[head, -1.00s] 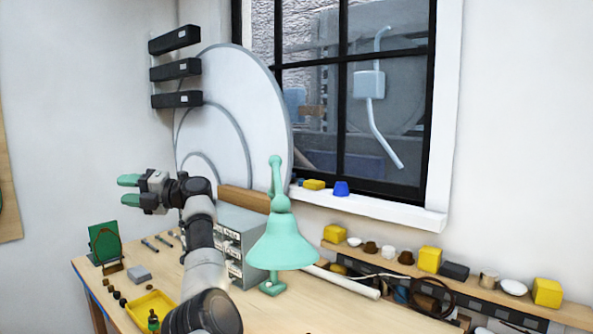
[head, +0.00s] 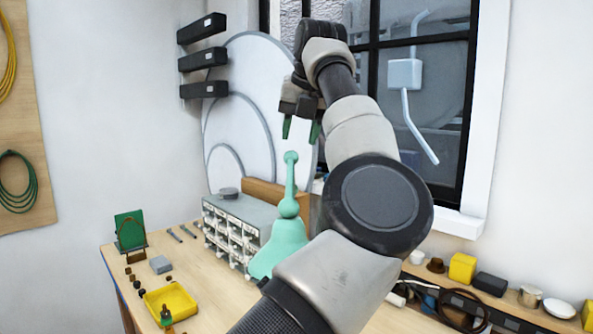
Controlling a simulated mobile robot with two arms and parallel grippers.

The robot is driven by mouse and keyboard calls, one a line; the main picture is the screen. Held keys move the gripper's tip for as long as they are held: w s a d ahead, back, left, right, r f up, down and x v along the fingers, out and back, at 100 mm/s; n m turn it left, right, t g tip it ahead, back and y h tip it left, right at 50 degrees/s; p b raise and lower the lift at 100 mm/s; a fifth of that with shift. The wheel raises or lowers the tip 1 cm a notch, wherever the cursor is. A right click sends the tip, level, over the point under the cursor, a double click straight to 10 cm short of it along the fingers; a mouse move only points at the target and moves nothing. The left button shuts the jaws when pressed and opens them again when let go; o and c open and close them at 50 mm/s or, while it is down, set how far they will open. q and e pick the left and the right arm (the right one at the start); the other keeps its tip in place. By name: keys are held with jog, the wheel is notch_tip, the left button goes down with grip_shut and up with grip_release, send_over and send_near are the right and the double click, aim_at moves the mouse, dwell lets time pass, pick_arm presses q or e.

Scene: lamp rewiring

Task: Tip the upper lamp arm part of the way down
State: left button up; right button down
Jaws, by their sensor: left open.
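The green desk lamp stands on the workbench. Its upper lamp arm (head: 290,185) rises upright, with a round knob at its top and a ball joint lower down. The green lampshade (head: 278,250) hangs below that joint, partly hidden by my left arm; the lamp's base is hidden. My left gripper (head: 300,131) shows just above the knob in the picture, green fingertips pointing down. It is open with nothing between its fingers, and appears apart from the lamp. How its depth compares with the lamp's I cannot tell. My right gripper is not in view.
A grey drawer cabinet (head: 232,226) stands close behind and left of the lamp. A yellow tray (head: 171,303) and small parts lie on the workbench (head: 205,285) at left. A shelf of small items (head: 463,268) runs along the right wall. The window is behind my arm.

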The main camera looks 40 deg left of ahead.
aim_at(291, 167)
pick_arm(q)
jog(key=x, duration=0.5)
jog(key=shift+s+a+f+p, duration=0.1)
jog(key=shift+a+p, duration=0.15)
jog(key=shift+p, duration=0.15)
jog(key=x, duration=0.3)
jog(key=shift+w+d+f+p, duration=0.1)
jog(key=shift+w+f+p, duration=0.1)
jog(key=shift+w+p, duration=0.15)
jog(key=shift+s+a+f, duration=0.1)
jog(key=shift+a+f, duration=0.25)
jog(key=shift+f, duration=0.1)
jog(key=c, duration=0.7)
grip_shut()
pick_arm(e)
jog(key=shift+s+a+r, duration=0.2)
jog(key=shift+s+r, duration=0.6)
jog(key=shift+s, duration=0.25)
